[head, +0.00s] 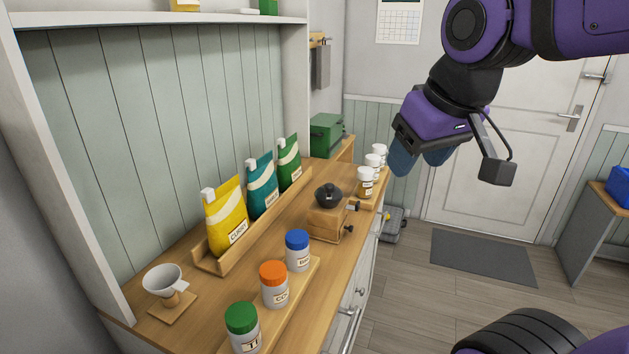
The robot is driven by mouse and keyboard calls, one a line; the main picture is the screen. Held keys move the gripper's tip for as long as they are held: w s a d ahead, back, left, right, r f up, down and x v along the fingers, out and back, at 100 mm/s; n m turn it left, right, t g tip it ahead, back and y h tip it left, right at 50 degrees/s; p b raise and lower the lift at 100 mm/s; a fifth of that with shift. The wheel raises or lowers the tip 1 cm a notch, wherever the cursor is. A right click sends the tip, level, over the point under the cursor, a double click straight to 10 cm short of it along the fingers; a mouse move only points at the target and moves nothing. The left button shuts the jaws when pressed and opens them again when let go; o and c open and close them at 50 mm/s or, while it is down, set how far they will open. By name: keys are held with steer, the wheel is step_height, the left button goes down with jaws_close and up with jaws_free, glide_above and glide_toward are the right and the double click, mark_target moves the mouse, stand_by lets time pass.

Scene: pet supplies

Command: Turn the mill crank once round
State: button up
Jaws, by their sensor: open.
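The mill (326,222) stands on the wooden counter, a small wooden box with a dark rounded top. A dark piece that may be its crank (352,207) sticks out at the right of the top; its exact shape is too small to tell. A small dark knob shows lower on the box's side. My gripper (421,161) is in the air to the right of and above the mill, with its blue fingers pointing down. It is open, apart from the mill, with nothing seen between the fingers.
Jars with green, orange and blue lids (273,284) stand on a board in front of the mill. Pouches (226,217) stand in a wooden rack to its left. White-lidded jars (366,183) and a green box (325,135) are behind.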

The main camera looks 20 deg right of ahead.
steer(key=w+n+g, duration=0.1)
steer(key=w+n, duration=0.1)
steer(key=w, duration=0.8)
steer(key=n+g, duration=0.3)
steer(key=g, duration=0.1)
glide_toward(329, 184)
step_height(329, 184, down, 10)
steer(key=shift+s+d+f, duration=0.1)
steer(key=shift+s+f, duration=0.05)
steer(key=shift+f, duration=0.1)
jaws_close()
